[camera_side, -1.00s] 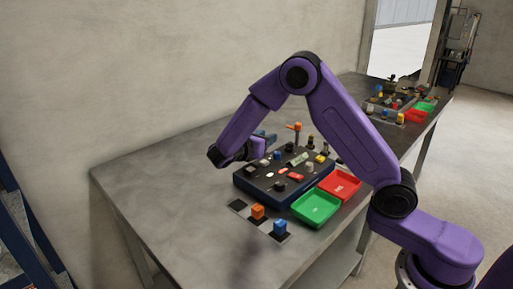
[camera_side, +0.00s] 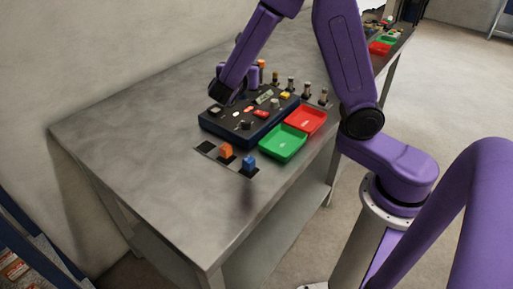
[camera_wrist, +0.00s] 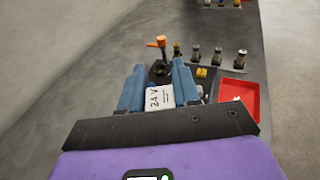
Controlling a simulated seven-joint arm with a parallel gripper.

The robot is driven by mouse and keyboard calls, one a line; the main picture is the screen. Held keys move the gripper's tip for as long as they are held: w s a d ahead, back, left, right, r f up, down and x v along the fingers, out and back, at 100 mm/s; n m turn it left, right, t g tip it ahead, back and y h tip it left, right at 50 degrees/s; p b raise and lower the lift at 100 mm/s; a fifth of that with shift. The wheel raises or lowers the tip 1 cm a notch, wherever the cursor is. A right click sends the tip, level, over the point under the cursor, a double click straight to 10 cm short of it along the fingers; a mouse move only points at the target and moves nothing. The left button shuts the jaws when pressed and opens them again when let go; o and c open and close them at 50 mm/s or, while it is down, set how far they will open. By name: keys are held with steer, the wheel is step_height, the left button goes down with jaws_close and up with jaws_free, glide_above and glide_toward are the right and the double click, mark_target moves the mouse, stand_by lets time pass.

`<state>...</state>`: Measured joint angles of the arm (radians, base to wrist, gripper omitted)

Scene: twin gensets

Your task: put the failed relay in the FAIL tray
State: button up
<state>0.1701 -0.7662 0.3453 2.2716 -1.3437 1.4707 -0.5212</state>
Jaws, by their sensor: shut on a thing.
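My gripper shows in the wrist view (camera_wrist: 158,78) as two blue fingers shut on a white block marked "24 V" (camera_wrist: 160,98), which looks like a relay. In the side view my arm reaches over the far left part of the dark blue panel (camera_side: 265,130); the fingers and the held block are mostly hidden there. The red tray (camera_side: 305,121) lies at the panel's right side, empty, and also shows at the right of the wrist view (camera_wrist: 240,100). The green tray (camera_side: 283,143) lies in front of it, empty. The tray lettering is too small to read.
An orange block (camera_side: 226,151) and a blue block (camera_side: 249,163) sit on dark pads before the panel. An orange-topped lever (camera_wrist: 157,42) and several small upright cylinders (camera_wrist: 217,55) stand behind it. The left side of the table (camera_side: 120,135) is clear.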

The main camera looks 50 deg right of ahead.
steer(key=a+f+n+t+y, duration=0.3)
steer(key=a+n+t+y, duration=0.1)
steer(key=n+t+y, duration=0.45)
steer(key=shift+s+d+r+m+g+h, duration=0.5)
steer(key=shift+m+g+h, duration=1.15)
steer(key=shift+m+g, duration=0.35)
steer(key=shift+s+d+r+m+g+h, duration=0.35)
steer(key=shift+d+r+m+g+h, duration=0.2)
steer(key=shift+m+g+h, duration=1.4)
steer(key=shift+s+d+r+m+g+h, duration=0.5)
steer(key=shift+m+g+h, duration=0.85)
steer(key=shift+m+g, duration=0.7)
steer(key=shift+w+n+g, duration=0.1)
steer(key=shift+n+g, duration=0.15)
